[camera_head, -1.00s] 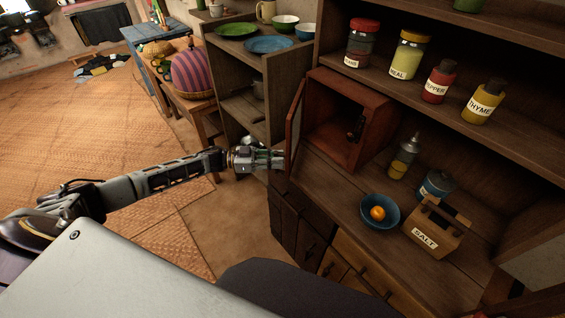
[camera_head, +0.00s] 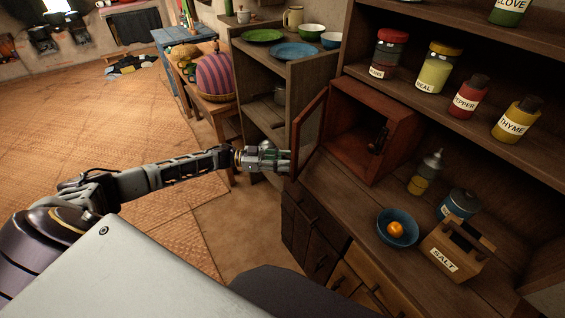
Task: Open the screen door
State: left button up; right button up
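The screen door (camera_head: 310,130) is the framed panel on the left side of a small reddish-brown wooden box (camera_head: 362,160) on the cabinet counter. My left gripper (camera_head: 288,160) is at the lower outer edge of the door, coming from the left. Its fingertips are at or very near the door frame; whether they touch it or are open or shut is too small to tell. My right gripper is not in view.
A blue bowl with an orange fruit (camera_head: 396,229), a salt box (camera_head: 456,250), a blue pot (camera_head: 459,204) and a bottle (camera_head: 425,172) stand on the counter right of the box. Labelled jars line the shelf above.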

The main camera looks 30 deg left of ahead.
pick_arm(q)
jog(key=shift+o, duration=0.3)
jog(key=shift+w+r, duration=0.4)
jog(key=shift+s+d+r, duration=0.1)
jog(key=f+v, duration=0.1)
jog(key=v, duration=1.1)
jog(key=shift+s, duration=0.1)
dwell(0.5)
